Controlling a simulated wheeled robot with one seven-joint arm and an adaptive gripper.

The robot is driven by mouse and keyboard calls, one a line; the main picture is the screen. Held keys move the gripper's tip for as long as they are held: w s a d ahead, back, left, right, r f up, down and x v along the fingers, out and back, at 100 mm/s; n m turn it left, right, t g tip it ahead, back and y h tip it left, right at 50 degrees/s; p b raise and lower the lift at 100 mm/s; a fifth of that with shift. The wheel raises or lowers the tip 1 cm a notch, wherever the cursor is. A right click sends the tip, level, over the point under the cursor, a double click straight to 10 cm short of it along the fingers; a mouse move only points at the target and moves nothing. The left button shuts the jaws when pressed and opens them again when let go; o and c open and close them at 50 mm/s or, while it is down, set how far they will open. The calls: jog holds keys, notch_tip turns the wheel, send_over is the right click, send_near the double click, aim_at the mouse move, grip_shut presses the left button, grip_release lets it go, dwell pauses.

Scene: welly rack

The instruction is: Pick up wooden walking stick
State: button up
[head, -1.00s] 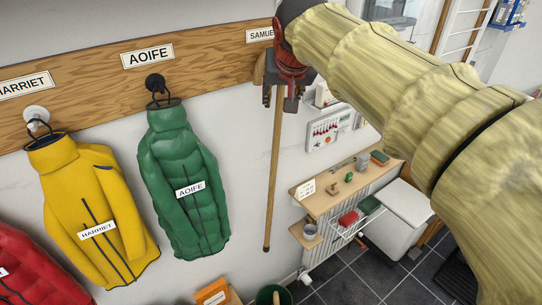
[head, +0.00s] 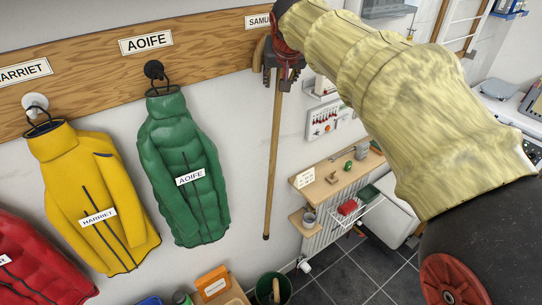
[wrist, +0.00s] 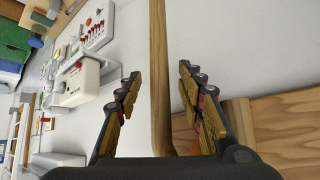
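The wooden walking stick (head: 272,165) hangs upright against the white wall under the SAMUEL name plate, its lower end free above the floor. Its curved handle (head: 259,52) shows partly beside my gripper, and the rest of its top is hidden. My gripper (head: 283,80) is at the upper part of the stick, just below the wooden board. In the wrist view my gripper (wrist: 160,88) has its fingers apart, one on each side of the stick (wrist: 159,60). Gaps show between the shaft and both fingers.
A green coat (head: 182,165) and a yellow coat (head: 92,200) hang left of the stick. A small wooden shelf (head: 335,182) with items stands to the right. A dark green bucket (head: 273,288) is on the floor below.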

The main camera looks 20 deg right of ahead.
jog(key=shift+s+r, duration=0.1)
jog(key=c, duration=0.3)
grip_shut()
dwell(0.8)
